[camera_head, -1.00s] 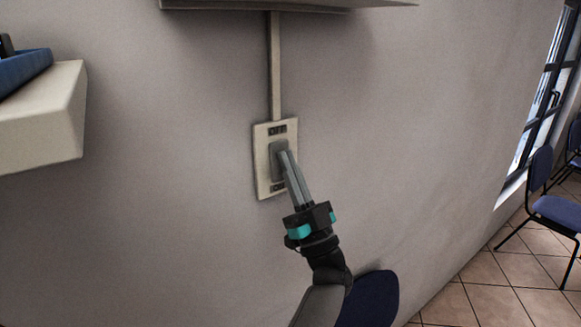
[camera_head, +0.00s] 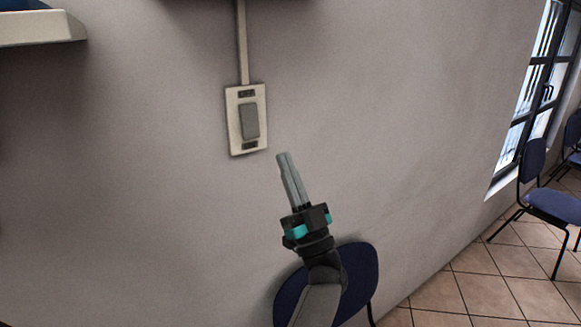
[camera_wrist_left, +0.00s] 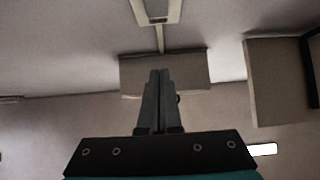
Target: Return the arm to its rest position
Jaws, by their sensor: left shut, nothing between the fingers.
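My left gripper (camera_head: 284,157) is in the head view, in front of the wall, below and right of the wall switch plate (camera_head: 235,125). Its fingers are together with nothing between them, and it stands apart from the plate. The plate is pale with a grey rocker (camera_head: 249,121) in its middle. In the left wrist view the shut fingers (camera_wrist_left: 160,75) point up the picture, and a pale plate (camera_wrist_left: 157,12) shows at the top edge. My right gripper is not in view.
A pale shelf (camera_head: 45,28) juts from the wall at the upper left. A blue chair (camera_head: 357,275) stands behind my left forearm. Another blue chair (camera_head: 553,203) stands on the tiled floor by the window (camera_head: 533,85) at the right. The wall around the gripper is clear.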

